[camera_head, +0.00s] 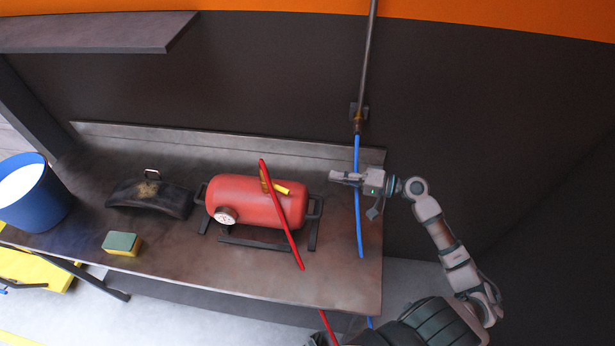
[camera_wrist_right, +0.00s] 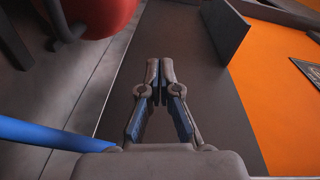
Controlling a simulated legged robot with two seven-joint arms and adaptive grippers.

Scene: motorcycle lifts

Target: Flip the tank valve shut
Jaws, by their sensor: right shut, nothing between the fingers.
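The red tank (camera_head: 240,203) lies on its side on the metal workbench, with a round white gauge (camera_head: 226,216) on its front end. A yellow valve handle (camera_head: 281,189) shows on top of the tank, partly behind a red hose (camera_head: 284,222). My right gripper (camera_head: 335,177) is shut and empty, to the right of the tank and above the bench, pointing left. In the right wrist view its fingertips (camera_wrist_right: 154,68) are together, and part of the red tank (camera_wrist_right: 95,12) shows at the upper left. The valve does not show there. My left gripper is not in view.
A blue hose (camera_head: 358,215) hangs from a wall pipe (camera_head: 366,70) beside my right gripper. A dark curved piece (camera_head: 150,198), a green and yellow sponge (camera_head: 122,243) and a blue bucket (camera_head: 38,195) are left of the tank. The bench front (camera_head: 225,268) has free room.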

